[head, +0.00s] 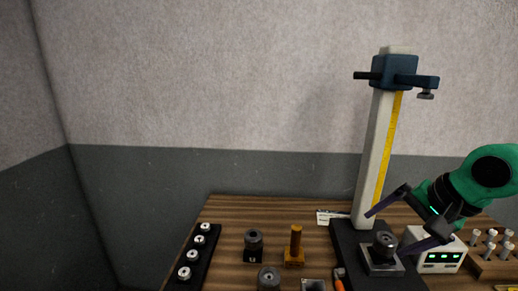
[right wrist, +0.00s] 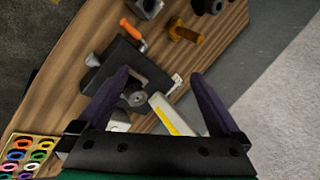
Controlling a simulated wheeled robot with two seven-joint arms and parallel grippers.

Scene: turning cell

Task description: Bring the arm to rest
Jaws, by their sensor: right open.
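My right gripper (head: 388,223) is open and empty at the right of the head view, above the table beside the gauge stand (head: 376,150). Its two dark fingers also show spread apart in the right wrist view (right wrist: 160,90). In that view the stand's base (right wrist: 112,62) and a round grey part (right wrist: 135,97) on it lie beyond the fingers. In the head view the round grey part (head: 385,243) sits on a small block on the stand's base, close to the fingers. I cannot tell whether they touch it. My left gripper is not in view.
The wooden table (head: 225,232) holds a black rack (head: 196,255) with several pale parts, dark cylinders (head: 254,243), a brass part (head: 295,245), an orange-handled tool (head: 339,282) and a white display box (head: 440,252). A rack of pegs (head: 491,262) stands at right. A tray of coloured rings (right wrist: 25,152) shows.

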